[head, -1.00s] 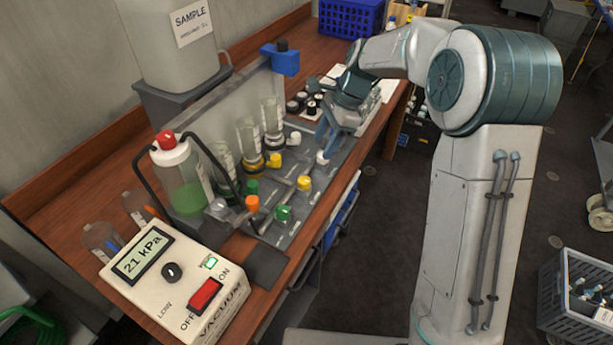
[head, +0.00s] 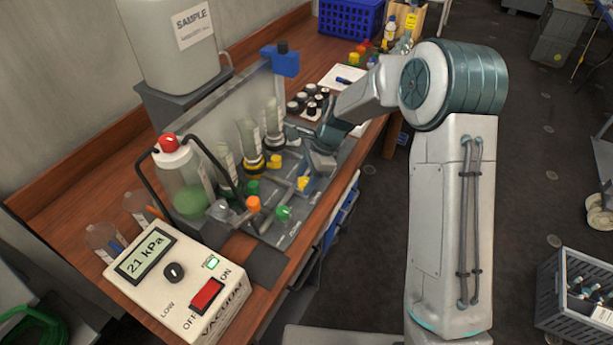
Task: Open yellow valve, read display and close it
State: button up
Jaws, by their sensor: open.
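The manifold (head: 300,224) on the bench carries coloured valve knobs. One yellow knob (head: 275,161) sits by the yellow-based glass column, and another yellow knob (head: 303,183) sits lower and nearer the front edge. My gripper (head: 307,150) is open and empty, just to the right of the upper yellow knob and above the lower one. I cannot tell whether it touches anything. The vacuum box display (head: 146,254) reads 21 kPa. Its red switch (head: 207,295) and a small lit green lamp (head: 212,263) show beside the ON/OFF marks.
Orange (head: 254,204) and green (head: 283,212) knobs stand near the yellow ones. Tall glass columns (head: 251,140) and a bottle with green liquid (head: 187,190) stand behind. Dark-capped vials (head: 310,106) and a blue crate (head: 350,18) are farther back.

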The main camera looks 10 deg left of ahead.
jog(key=c, duration=1)
jog(key=n+g+h, duration=0.1)
jog(key=n, duration=0.3)
jog(key=shift+w+a+n, duration=0.1)
jog(key=shift+w+n, duration=0.05)
jog(key=shift+n, duration=0.25)
jog(key=n, duration=0.2)
jog(key=n+g+h, duration=0.1)
jog(key=n, duration=0.1)
jog(key=shift+w+a+n+h, duration=0.1)
jog(key=shift+n+h, duration=0.2)
jog(key=n+h, duration=0.1)
jog(key=n, duration=0.3)
jog(key=shift+a+g+h, duration=0.1)
jog(key=shift+g+h, duration=0.2)
jog(key=shift+h, duration=0.1)
jog(key=shift+a+n+h, duration=0.1)
jog(key=shift+n+h, duration=0.6)
jog(key=shift+n, duration=1.5)
